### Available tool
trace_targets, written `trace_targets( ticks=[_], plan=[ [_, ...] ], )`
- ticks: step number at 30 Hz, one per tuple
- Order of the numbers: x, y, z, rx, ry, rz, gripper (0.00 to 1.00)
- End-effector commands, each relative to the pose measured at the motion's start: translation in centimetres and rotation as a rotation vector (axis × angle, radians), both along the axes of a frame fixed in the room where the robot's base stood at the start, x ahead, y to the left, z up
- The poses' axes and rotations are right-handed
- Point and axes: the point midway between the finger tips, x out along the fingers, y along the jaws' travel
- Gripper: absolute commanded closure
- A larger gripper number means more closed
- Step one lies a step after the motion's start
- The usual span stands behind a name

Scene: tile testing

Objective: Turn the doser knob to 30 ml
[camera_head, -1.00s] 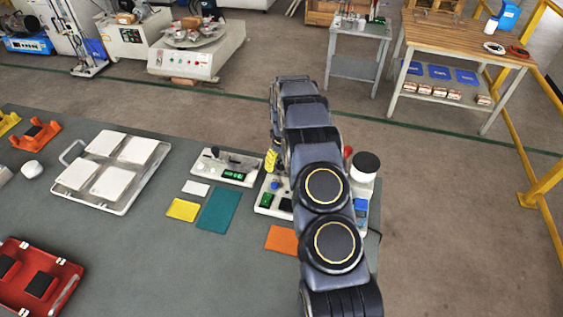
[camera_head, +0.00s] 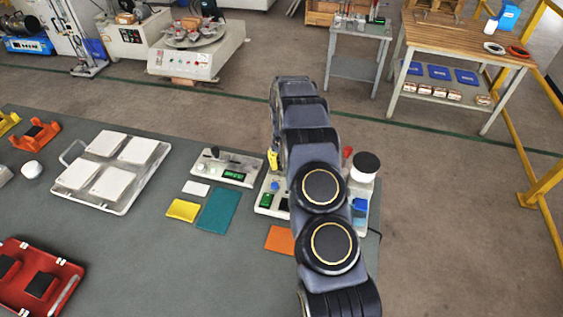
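A white-based bench unit stands near the table's right edge, mostly behind my arm. On its right part is a white cylinder with a round black top (camera_head: 366,164), with a blue part (camera_head: 359,205) below it. A red-topped part (camera_head: 347,153) shows beside my arm. Its left part (camera_head: 264,207) carries a green display and a small blue piece. I cannot tell which part is the doser knob, and no 30 ml mark is readable. My arm reaches over the unit and hides its middle. My gripper is hidden behind the arm. A small yellow piece (camera_head: 272,160) shows at the arm's left edge.
Another white unit with a green display (camera_head: 234,175) stands to the left. Yellow (camera_head: 182,210), teal (camera_head: 218,209) and orange (camera_head: 280,239) sheets lie nearby. A white tile tray (camera_head: 125,205) and a red case (camera_head: 70,285) are farther left. The table's front middle is clear.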

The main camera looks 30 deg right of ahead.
Motion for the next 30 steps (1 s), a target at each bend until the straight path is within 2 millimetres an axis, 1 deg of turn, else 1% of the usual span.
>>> trace_targets(
  ticks=[12, 18, 24, 30],
  plan=[
    [-0.04, 0.04, -0.19, 0.0, 0.001, -0.353, 1.0],
    [-0.04, 0.05, -0.2, 0.0, 0.001, -0.485, 1.0],
    [-0.06, 0.03, -0.21, 0.001, 0.001, -0.574, 1.0],
    [-0.07, 0.03, -0.22, 0.0, 0.002, -0.613, 1.0]
  ],
)
